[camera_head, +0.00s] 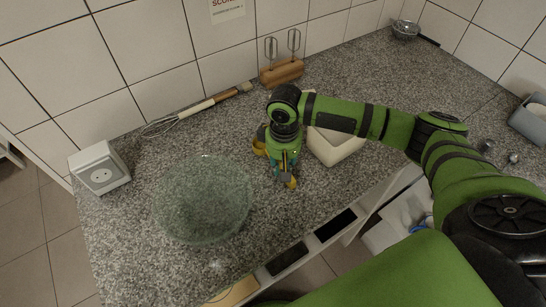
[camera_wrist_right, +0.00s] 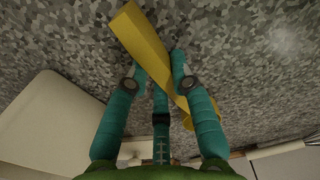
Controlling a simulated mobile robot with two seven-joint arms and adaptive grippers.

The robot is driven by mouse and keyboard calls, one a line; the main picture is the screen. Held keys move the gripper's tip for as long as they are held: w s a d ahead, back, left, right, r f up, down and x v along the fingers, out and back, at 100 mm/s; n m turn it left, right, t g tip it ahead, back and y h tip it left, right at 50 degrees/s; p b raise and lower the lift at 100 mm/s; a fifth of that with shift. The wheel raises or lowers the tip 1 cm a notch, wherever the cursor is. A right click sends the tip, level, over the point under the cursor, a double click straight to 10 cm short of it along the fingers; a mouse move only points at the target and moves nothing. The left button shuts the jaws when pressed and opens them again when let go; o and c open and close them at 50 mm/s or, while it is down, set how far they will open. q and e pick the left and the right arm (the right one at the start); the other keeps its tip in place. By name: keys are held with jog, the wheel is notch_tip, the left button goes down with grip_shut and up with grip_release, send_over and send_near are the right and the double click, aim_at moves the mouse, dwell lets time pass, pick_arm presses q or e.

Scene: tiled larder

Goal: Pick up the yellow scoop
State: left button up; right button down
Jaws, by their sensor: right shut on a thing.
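The yellow scoop (camera_head: 259,143) is on or just above the speckled counter, right of the glass bowl. My right gripper (camera_head: 284,170) points down over it and hides its middle part. In the right wrist view the scoop (camera_wrist_right: 148,38) runs slantwise between the teal fingers of the gripper (camera_wrist_right: 157,68), which is shut on it. Its wider end lies lower right, partly behind a finger. I cannot tell if the scoop touches the counter. My left gripper is not in view.
A clear glass bowl (camera_head: 203,200) stands left of the gripper. A white container (camera_head: 337,146) stands close at its right. Behind are a whisk (camera_head: 185,118), a wooden block with beaters (camera_head: 283,72) and a sieve (camera_head: 406,30).

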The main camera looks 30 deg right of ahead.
aim_at(281, 165)
notch_tip(281, 165, up, 9)
jog(key=shift+r+b, duration=0.15)
jog(key=shift+b, duration=0.75)
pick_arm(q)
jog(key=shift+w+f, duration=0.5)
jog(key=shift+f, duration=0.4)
pick_arm(e)
jog(key=shift+r, duration=0.4)
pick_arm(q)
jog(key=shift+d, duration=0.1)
pick_arm(e)
jog(key=shift+a, duration=0.1)
